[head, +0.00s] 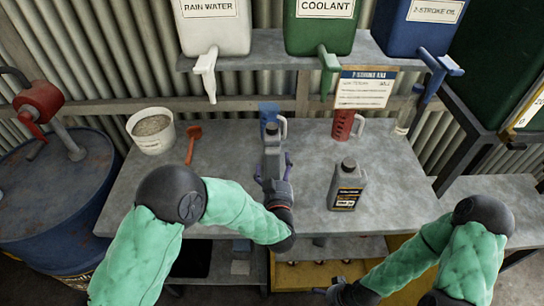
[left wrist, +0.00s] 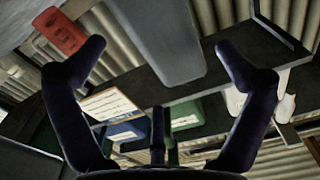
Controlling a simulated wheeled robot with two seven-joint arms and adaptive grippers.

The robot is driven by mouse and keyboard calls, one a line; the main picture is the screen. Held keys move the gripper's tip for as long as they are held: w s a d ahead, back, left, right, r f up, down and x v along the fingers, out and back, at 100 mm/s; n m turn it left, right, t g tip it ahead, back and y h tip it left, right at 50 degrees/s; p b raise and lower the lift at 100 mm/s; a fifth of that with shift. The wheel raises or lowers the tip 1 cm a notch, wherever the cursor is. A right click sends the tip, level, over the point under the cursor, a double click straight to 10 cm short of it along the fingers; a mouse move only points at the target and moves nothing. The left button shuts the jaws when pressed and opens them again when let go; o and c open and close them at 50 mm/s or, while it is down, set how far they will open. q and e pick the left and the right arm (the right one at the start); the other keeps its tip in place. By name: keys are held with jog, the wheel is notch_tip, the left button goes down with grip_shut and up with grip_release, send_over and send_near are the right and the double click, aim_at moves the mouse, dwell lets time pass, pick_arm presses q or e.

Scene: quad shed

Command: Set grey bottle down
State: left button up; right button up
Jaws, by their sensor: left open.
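A grey bottle (head: 272,140) stands upright on the workbench (head: 225,170), in front of a blue jug (head: 269,114). My left gripper (head: 273,166) is at its near side, fingers open on either side of it. In the left wrist view the grey bottle (left wrist: 160,40) lies between the spread fingers (left wrist: 163,55), with a gap on both sides. The bottle's lower part is hidden by the gripper in the head view. A second grey bottle (head: 347,187) with a dark label stands to the right. My right gripper (head: 335,291) is low, below the bench front; its fingers are unclear.
Tanks with taps sit on the shelf (head: 270,48) above.

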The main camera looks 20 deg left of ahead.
aim_at(276, 148)
pick_arm(q)
jog(key=shift+x, duration=1)
jog(key=shift+r+b+x, duration=0.15)
jog(key=shift+b+x, duration=0.2)
jog(key=shift+x, duration=0.95)
jog(key=shift+r+b+x, duration=0.15)
jog(key=shift+b+x, duration=0.15)
jog(key=shift+x, duration=1.05)
jog(key=shift+a, duration=0.15)
jog(key=c, duration=1.6)
jog(key=shift+r, duration=0.2)
jog(key=shift+c, duration=0.2)
